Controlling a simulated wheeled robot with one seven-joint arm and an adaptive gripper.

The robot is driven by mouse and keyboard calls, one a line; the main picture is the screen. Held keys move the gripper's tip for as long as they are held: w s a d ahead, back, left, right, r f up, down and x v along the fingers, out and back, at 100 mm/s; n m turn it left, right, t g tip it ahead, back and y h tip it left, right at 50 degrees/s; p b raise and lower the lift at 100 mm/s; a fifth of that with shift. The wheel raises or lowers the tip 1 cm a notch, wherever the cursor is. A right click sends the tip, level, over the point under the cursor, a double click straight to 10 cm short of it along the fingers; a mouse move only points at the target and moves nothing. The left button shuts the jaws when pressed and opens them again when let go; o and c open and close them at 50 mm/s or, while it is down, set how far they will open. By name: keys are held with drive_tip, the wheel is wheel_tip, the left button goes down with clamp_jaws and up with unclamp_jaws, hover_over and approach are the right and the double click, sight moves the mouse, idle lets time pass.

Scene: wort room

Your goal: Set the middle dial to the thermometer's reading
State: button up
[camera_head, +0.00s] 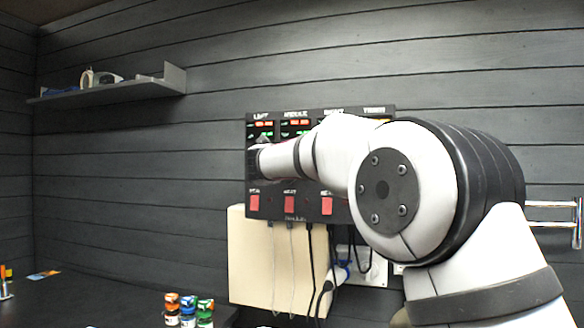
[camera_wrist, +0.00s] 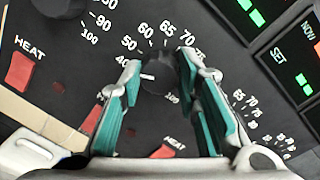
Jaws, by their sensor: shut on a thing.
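The middle dial (camera_wrist: 157,82) is a dark round knob with a white mark, between two other dials on a black control panel (camera_head: 322,207). The mark lies on the knob's left side; its exact value is unclear. Scale numbers such as 40, 50 and 60 ring it. My gripper (camera_wrist: 159,64) has teal-padded fingers on both sides of this knob, shut on it. In the head view my arm hides the dials and most of the panel's right side. I cannot read a thermometer in either view.
Red HEAT switches (camera_head: 289,204) line the panel's lower part. Green-lit displays (camera_wrist: 302,84) sit above the dials. A cream box (camera_head: 249,262) and hanging cables are below. A shelf (camera_head: 110,91) is at left. Small coloured-lid jars (camera_head: 204,308) stand on the dark counter (camera_head: 90,295).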

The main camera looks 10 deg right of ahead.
drive_tip(key=m+h+b, duration=0.1)
drive_tip(key=m+b, duration=0.8)
drive_tip(key=m, duration=0.2)
drive_tip(key=shift+d+f+m, duration=0.1)
drive_tip(key=shift+m, duration=0.3)
drive_tip(key=shift+b, duration=0.35)
drive_tip(key=o, duration=1.2)
drive_tip(key=shift+c, duration=0.2)
drive_tip(key=shift+s, duration=0.15)
